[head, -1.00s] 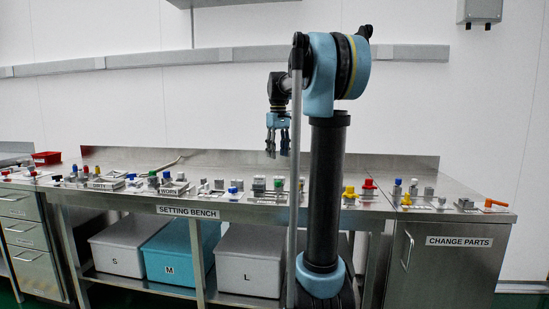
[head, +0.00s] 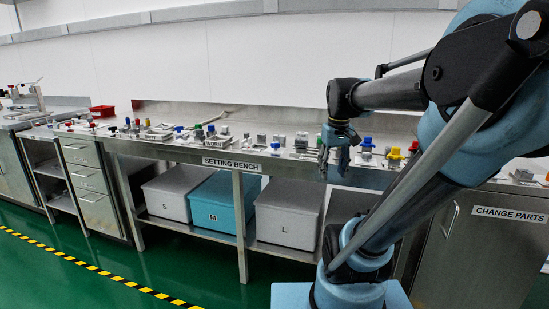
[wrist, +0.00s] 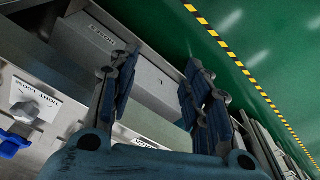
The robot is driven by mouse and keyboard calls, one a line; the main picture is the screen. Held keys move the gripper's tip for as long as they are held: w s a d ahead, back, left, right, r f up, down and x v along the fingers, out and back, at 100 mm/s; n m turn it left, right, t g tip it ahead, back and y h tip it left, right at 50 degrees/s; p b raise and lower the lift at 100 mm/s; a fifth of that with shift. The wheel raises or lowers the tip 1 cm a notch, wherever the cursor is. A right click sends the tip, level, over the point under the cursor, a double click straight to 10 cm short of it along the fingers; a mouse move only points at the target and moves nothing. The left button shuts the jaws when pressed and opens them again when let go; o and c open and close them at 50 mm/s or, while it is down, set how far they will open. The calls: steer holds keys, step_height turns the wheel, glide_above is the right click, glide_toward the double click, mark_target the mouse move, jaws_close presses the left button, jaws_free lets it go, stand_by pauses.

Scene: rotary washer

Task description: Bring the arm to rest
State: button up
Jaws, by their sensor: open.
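My gripper (head: 334,165) hangs at the end of my folded arm, in front of the right part of the setting bench in the head view. Its fingers point down and stand apart, with nothing between them. In the wrist view my gripper (wrist: 155,90) is open and empty, with the bench front edge and the green floor beyond the fingers. My upper arm fills the right side of the head view.
The setting bench (head: 213,150) carries many small fittings. Bins marked M (head: 213,205) and L (head: 287,216) stand on its lower shelf. A change parts cabinet (head: 480,245) is at right. Green floor (head: 60,275) lies open at left, crossed by a yellow-black line (head: 125,282).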

steer(key=s+f+m, duration=0.1)
steer(key=s+f, duration=1)
steer(key=f, duration=0.3)
steer(key=shift+f+m+t, duration=0.2)
steer(key=shift+m+t, duration=0.2)
steer(key=shift+c, duration=1.3)
steer(key=shift+d, duration=0.1)
